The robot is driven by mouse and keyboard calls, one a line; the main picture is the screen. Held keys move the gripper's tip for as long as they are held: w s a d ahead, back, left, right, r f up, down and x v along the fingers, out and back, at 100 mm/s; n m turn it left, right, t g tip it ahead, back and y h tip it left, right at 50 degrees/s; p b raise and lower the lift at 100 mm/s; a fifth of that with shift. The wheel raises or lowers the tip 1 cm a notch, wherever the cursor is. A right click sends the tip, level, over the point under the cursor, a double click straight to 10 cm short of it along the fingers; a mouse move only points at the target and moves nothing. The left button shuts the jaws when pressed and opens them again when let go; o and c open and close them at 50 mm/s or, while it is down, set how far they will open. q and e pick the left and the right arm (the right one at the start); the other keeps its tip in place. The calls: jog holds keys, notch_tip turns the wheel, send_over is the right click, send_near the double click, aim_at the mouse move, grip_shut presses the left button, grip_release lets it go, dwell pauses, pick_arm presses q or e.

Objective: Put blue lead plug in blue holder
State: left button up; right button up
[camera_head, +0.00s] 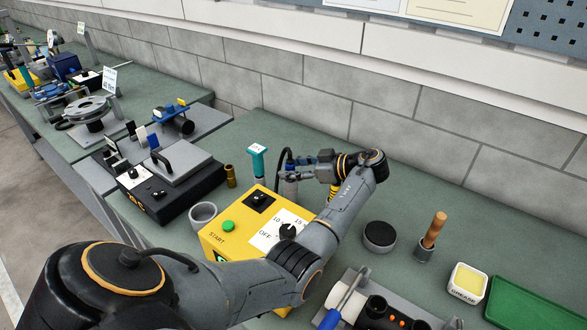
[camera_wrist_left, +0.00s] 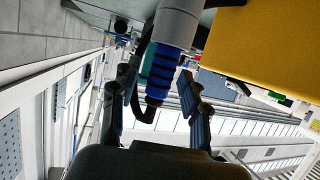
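The blue lead plug (camera_wrist_left: 158,88) has a ridged blue body and a black cable (camera_wrist_left: 137,95) looping from its end. In the wrist view it stands in a pale grey cylindrical socket (camera_wrist_left: 178,22). My left gripper (camera_wrist_left: 158,92) has its fingers on either side of the plug, with gaps showing, so it looks open around it. In the head view my left gripper (camera_head: 300,163) reaches leftward to the plug (camera_head: 291,171), just behind the yellow box. Whether the grey socket is the blue holder I cannot tell. My right gripper is not in view.
The yellow box (camera_head: 222,245) with START button and dial stands close in front of the gripper. A teal labelled post (camera_head: 257,164) stands just left of the plug. A grey cup (camera_head: 203,213), black case (camera_head: 150,200) and black puck (camera_head: 379,236) are nearby.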

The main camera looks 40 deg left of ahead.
pick_arm(q)
jog(key=shift+r, duration=0.15)
jog(key=shift+w+d, duration=0.1)
jog(key=shift+d, duration=0.15)
jog(key=b+v, duration=0.4)
jog(key=v, duration=0.7)
jog(key=shift+d+r, duration=0.2)
jog(key=shift+o, duration=0.2)
dwell(0.8)
